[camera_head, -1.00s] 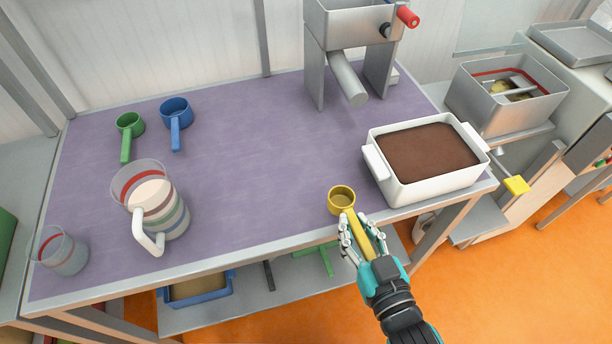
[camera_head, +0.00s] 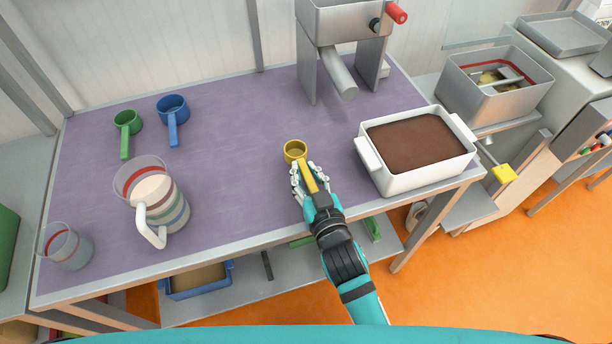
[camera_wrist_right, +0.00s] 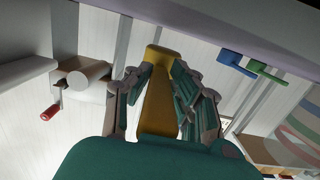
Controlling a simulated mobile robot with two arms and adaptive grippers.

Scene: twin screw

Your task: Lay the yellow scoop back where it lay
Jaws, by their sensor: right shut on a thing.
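The yellow scoop (camera_head: 295,151) is over the middle front part of the purple table top (camera_head: 238,190), its cup pointing away from me. My right gripper (camera_head: 308,180) is shut on its handle. I cannot tell whether the scoop touches the table. My left gripper is not in view.
A green scoop (camera_head: 127,122) and a blue scoop (camera_head: 173,107) lie at the back left. A striped jug (camera_head: 165,207) and a clear cup (camera_head: 67,247) stand at the left. A white tub (camera_head: 417,181) of brown material stands right of my gripper. A metal machine (camera_head: 341,45) stands behind.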

